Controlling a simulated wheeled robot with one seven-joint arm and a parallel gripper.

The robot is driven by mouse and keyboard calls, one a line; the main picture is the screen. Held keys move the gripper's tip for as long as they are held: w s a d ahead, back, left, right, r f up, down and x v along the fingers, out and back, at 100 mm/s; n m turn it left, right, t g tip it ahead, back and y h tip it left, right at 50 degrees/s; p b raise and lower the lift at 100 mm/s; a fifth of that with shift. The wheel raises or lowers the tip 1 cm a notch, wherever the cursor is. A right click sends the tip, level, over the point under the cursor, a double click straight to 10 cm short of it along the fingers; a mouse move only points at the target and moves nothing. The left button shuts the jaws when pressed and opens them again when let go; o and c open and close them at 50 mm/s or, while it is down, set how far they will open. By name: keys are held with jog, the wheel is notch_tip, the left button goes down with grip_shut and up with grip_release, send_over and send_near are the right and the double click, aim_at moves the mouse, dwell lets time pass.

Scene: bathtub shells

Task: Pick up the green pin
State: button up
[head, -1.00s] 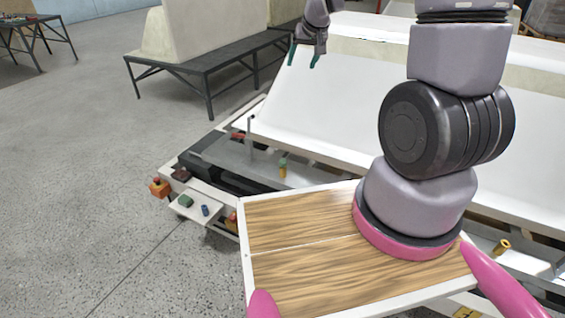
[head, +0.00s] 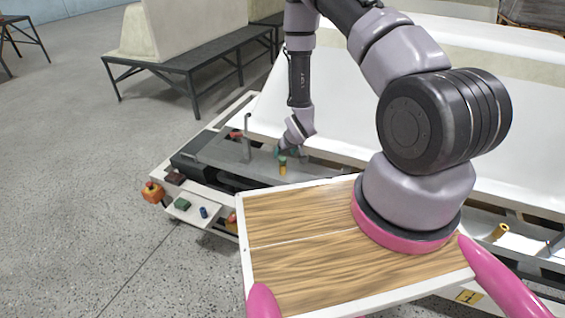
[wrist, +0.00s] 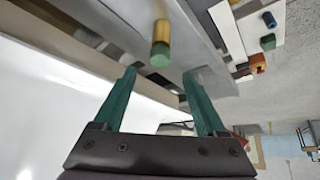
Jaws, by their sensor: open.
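The pin with a green end and a yellow-gold body (head: 283,167) stands upright on the grey ledge of the machine in front of the white shell. It also shows in the wrist view (wrist: 161,38), just beyond the fingertips, its green end nearest the camera. My gripper (head: 284,153) is close to the pin's top in the head view; there its teal fingers are small and partly hard to make out. In the wrist view my gripper (wrist: 159,73) has its two teal fingers spread apart with nothing between them.
A thin upright post (head: 247,137) stands on the ledge to the left of the pin. A white side tray (head: 190,214) holds a green block (head: 182,204) and a blue piece (head: 203,212). The large white shell (head: 345,110) rises behind the ledge.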

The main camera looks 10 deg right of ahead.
aim_at(282, 157)
jog(key=x, duration=0.4)
jog(key=shift+f, duration=0.1)
jog(key=x, duration=0.5)
jog(key=shift+s+f, duration=0.2)
jog(key=shift+c, duration=0.3)
grip_shut()
jog(key=shift+r, duration=0.15)
